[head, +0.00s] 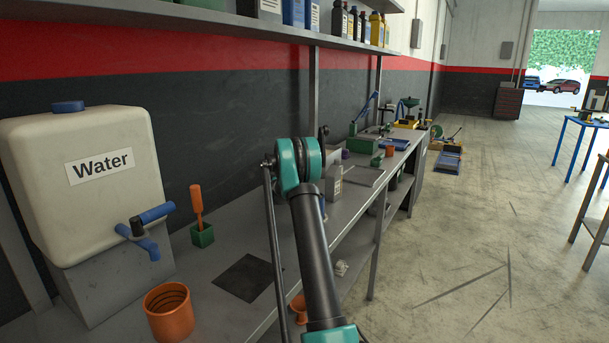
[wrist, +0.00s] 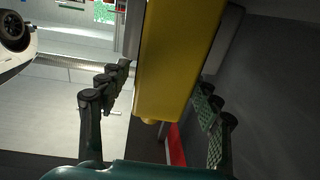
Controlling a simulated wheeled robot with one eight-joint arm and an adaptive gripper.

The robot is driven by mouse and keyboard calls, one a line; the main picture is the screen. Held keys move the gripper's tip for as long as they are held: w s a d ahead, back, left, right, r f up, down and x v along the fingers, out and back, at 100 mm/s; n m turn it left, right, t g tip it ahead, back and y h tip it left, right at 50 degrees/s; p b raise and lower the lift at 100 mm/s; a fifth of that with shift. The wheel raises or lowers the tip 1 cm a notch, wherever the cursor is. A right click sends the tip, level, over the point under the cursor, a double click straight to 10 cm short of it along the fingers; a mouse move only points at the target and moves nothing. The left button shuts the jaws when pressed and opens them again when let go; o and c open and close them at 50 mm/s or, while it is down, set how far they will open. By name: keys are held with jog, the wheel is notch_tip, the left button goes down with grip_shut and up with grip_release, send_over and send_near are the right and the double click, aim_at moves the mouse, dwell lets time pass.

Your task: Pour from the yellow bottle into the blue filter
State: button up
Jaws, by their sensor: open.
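In the wrist view a yellow bottle (wrist: 168,65) is close up, between the two fingers of my gripper (wrist: 163,84). The fingers are open, with a visible gap on the left side; whether the right finger touches the bottle I cannot tell. In the head view yellow bottles (head: 377,30) stand on the upper shelf; I cannot tell which of them is the one in the wrist view. My gripper is hidden behind my arm in the head view. I cannot make out the blue filter with certainty in either view.
The shelf (head: 270,24) holds several other bottles. On the workbench (head: 215,290) stand a water tank (head: 80,190), an orange cup (head: 168,312), a green block (head: 202,235) with an orange handle, and a grey can (head: 334,184). The floor to the right is mostly free.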

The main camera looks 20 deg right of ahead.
grip_shut()
dwell(0.4)
notch_tip(320, 180, up, 20)
dwell(0.9)
jog(key=c, duration=0.8)
grip_release()
grip_shut()
jog(key=shift+d, duration=0.1)
